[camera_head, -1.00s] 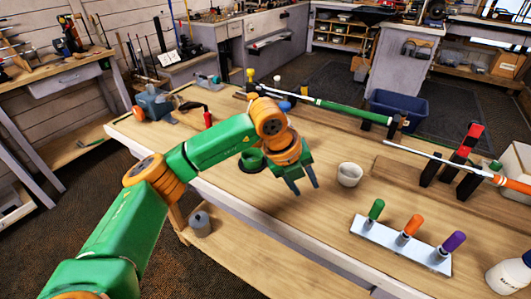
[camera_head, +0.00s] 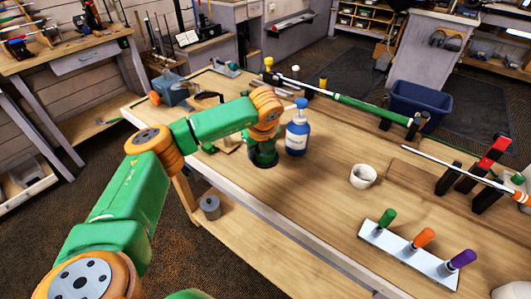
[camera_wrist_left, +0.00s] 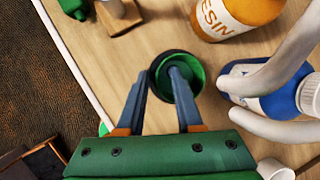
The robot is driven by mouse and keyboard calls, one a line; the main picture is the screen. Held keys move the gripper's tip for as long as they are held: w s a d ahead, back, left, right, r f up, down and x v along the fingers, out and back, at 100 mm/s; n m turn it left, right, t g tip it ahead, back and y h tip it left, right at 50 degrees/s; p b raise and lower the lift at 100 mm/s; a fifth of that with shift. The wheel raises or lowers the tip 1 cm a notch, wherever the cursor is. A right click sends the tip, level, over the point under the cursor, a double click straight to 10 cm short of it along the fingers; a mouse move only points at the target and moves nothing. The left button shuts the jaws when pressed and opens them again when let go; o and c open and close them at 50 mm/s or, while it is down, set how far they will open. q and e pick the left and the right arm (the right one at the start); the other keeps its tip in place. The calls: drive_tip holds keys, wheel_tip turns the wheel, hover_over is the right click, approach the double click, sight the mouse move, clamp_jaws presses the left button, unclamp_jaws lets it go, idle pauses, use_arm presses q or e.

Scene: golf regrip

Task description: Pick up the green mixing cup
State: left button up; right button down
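The green mixing cup (camera_wrist_left: 190,76) stands on the bench in the left wrist view, seen from above with its round mouth open. My left gripper (camera_wrist_left: 158,72) is lowered at it with its two fingers apart. One finger reaches over the cup's mouth and the other is outside its left side, so the near wall lies between them. I cannot tell whether either finger touches the wall. In the head view my left gripper (camera_head: 263,150) points down at the bench and mostly hides the cup. My right gripper is not in view.
A blue bottle (camera_head: 297,138) stands close right of the cup; an orange resin bottle (camera_wrist_left: 240,14) is nearby. Pale curved shapes (camera_wrist_left: 285,70) cross the wrist view. A white cup (camera_head: 363,176) and a screwdriver rack (camera_head: 408,257) stand to the right. The bench's front edge is near.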

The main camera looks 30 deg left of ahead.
use_arm(q)
drive_tip(key=shift+s, duration=0.1)
clamp_jaws()
